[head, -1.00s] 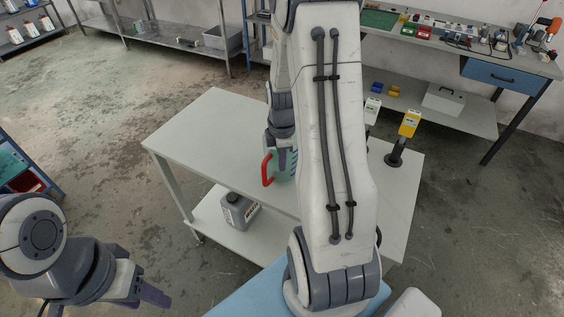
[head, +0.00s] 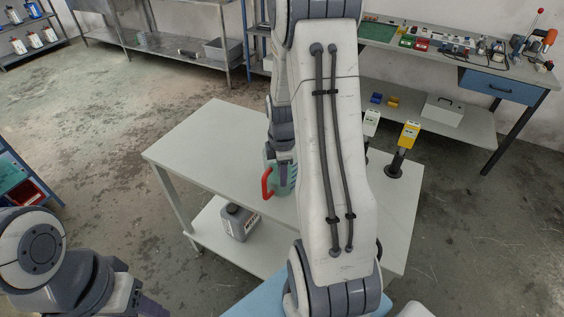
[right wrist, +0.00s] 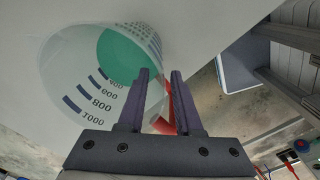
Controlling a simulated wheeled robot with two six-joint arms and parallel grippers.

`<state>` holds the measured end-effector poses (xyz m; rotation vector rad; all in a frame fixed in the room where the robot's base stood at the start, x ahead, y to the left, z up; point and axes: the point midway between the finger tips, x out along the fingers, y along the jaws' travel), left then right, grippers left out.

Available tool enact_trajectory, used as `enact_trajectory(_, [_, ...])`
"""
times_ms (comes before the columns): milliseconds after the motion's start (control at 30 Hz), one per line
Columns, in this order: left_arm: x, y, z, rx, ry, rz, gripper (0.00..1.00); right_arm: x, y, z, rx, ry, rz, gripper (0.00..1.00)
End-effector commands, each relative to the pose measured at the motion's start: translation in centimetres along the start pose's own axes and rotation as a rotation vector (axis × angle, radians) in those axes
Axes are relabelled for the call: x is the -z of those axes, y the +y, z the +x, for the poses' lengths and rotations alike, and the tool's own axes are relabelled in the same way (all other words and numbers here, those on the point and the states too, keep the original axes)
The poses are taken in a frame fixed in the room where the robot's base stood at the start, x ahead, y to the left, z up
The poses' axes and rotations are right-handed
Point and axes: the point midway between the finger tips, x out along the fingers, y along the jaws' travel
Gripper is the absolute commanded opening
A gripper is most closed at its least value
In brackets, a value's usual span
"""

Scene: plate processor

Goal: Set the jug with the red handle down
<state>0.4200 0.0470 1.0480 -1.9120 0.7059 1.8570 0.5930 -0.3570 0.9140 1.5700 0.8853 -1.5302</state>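The jug with the red handle (head: 268,182) is over the white table, partly hidden behind my right arm in the head view. It is see-through with a scale and green contents, and shows in the right wrist view (right wrist: 62,75). My right gripper (head: 284,180) is shut on the jug; in the right wrist view its fingers (right wrist: 160,75) have the red handle part between them. Whether the jug's base touches the table cannot be told. My left gripper (head: 152,310) is at the bottom left, away from the jug, its fingers cut by the frame edge.
The white table (head: 205,130) has bare room left of the jug. A grey canister (head: 238,222) stands on its lower shelf. A black stand with a yellow device (head: 409,135) and a white device (head: 371,123) are at the table's right. A workbench (head: 440,55) stands behind.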

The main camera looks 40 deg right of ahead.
Motion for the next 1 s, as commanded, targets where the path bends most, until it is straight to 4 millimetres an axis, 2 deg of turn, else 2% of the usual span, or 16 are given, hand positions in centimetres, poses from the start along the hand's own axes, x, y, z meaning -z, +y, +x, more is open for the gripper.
enact_trajectory(300, [0.0, 0.0, -0.2, 0.000, 0.000, 0.000, 0.50, 0.0, 0.2, -6.6, -0.009, 0.000, 0.000, 0.34])
enact_trajectory(500, [0.0, 0.0, -0.3, 0.000, 0.000, 0.000, 0.50, 0.0, 0.1, -10.0, -0.006, 0.000, 0.000, 0.34])
enact_trajectory(667, [0.0, 0.0, -0.3, 0.000, 0.000, 0.000, 0.50, 0.0, 0.1, -11.4, -0.004, 0.000, 0.000, 0.34])
enact_trajectory(867, [0.0, 0.0, -0.3, 0.000, 0.000, 0.000, 0.50, 0.2, -0.1, -11.7, -0.001, 0.001, 0.000, 0.34])
enact_trajectory(933, [0.0, 0.0, -0.3, 0.000, 0.000, 0.000, 0.50, 1.2, -0.4, -11.8, -0.002, 0.004, 0.005, 0.34])
enact_trajectory(1000, [0.0, 0.0, -0.3, 0.000, 0.000, 0.000, 0.50, 3.5, -1.3, -12.2, -0.003, 0.011, 0.020, 0.34])
